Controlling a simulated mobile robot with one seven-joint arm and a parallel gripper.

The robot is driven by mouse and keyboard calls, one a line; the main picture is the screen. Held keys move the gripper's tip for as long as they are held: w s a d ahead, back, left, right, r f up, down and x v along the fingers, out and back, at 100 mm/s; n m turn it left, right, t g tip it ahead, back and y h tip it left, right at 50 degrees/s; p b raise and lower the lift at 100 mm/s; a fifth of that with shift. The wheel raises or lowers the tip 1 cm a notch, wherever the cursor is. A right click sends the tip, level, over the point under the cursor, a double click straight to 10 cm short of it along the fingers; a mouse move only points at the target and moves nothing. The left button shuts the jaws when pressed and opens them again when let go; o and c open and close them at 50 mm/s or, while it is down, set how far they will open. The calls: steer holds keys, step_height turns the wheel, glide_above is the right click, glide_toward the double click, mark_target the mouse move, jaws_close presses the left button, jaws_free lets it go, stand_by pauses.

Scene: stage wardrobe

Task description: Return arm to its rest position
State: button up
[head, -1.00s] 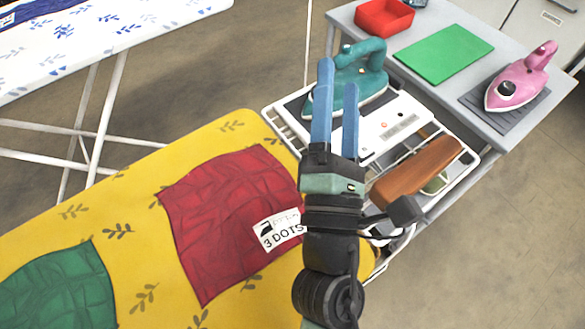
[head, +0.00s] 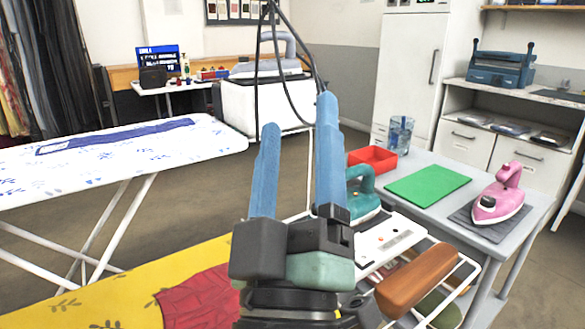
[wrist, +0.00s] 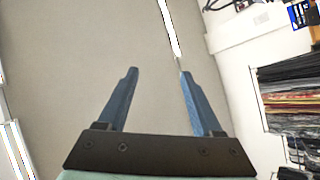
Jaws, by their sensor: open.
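My gripper (head: 293,165) is open and empty, with its two blue fingers pointing up in the head view. It is raised above the near end of the yellow ironing board (head: 130,300). In the wrist view my gripper (wrist: 158,95) shows its fingers spread apart, with nothing between them, against the ceiling. The teal iron (head: 362,195) stands partly hidden behind the right finger, on the white rest at the board's end.
A grey table (head: 425,165) at right bears a red tray (head: 372,158), a green mat (head: 427,186) and a pink iron (head: 499,195). A white patterned ironing board (head: 120,155) stands at left. Dark cables (head: 287,75) hang behind the gripper. Bare floor lies between.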

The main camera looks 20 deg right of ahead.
steer(key=shift+s+a+r, duration=0.2)
steer(key=shift+s+a, duration=0.05)
steer(key=s+a+r+m+t+y, duration=0.4)
steer(key=a+r+y, duration=0.4)
steer(key=r, duration=0.4)
step_height(320, 180, up, 32)
steer(key=p, duration=3.2)
steer(key=shift+f+m+g, duration=0.15)
steer(key=shift+m+g, duration=0.15)
steer(key=shift+g, duration=0.1)
